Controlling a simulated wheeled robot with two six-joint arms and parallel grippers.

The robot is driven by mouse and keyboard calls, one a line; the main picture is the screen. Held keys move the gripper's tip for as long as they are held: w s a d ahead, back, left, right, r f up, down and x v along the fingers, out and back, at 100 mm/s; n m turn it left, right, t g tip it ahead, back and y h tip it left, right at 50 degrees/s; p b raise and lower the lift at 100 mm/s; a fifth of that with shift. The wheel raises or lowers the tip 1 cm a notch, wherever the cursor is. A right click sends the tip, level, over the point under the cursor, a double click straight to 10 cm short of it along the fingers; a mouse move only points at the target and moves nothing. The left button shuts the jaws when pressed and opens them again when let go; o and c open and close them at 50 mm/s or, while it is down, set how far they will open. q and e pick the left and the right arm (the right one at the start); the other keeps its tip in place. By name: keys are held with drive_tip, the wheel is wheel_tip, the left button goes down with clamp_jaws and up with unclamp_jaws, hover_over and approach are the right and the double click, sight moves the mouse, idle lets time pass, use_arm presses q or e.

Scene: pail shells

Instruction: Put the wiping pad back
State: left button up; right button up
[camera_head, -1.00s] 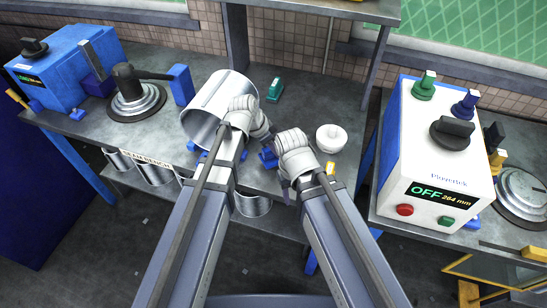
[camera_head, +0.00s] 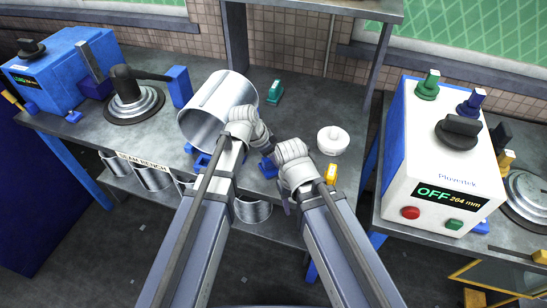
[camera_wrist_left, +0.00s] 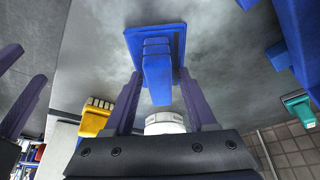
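I cannot tell for sure which thing is the wiping pad. A white round piece with a knob (camera_head: 333,140) lies on the bench right of my grippers. A blue plate with a stepped block (camera_wrist_left: 155,62) shows in the left wrist view, in line with the gap of my left gripper (camera_wrist_left: 158,108). The white piece shows partly beyond it (camera_wrist_left: 165,122). A teal-handled tool (camera_head: 275,91) stands at the back, a yellow one (camera_head: 331,173) at the front. My left gripper is open, without visible contact. My right gripper (camera_head: 287,192) is beside it; its spread fingers show at the wrist view's left edge.
A large metal shell (camera_head: 212,112) lies on blue supports left of my grippers. A blue machine (camera_head: 62,65) stands far left, a white control box (camera_head: 440,165) on the right bench. A shelf post (camera_head: 378,60) rises at the back.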

use_arm(q)
drive_tip(key=shift+o, duration=0.2)
drive_tip(key=shift+r, duration=0.1)
drive_tip(key=shift+p+v, duration=0.75)
drive_tip(key=shift+p, duration=0.1)
drive_tip(key=p+v, duration=1)
drive_tip(key=v, duration=0.1)
drive_tip(key=s+a+f+n+g+y, duration=0.1)
drive_tip(key=s+n+y, duration=0.4)
drive_tip(key=s, duration=0.9)
drive_tip(key=shift+s+a+f+n+g, duration=0.2)
drive_tip(key=shift+f+n+g, duration=0.4)
drive_tip(key=shift+n, duration=1.3)
drive_tip(key=shift+r, duration=0.1)
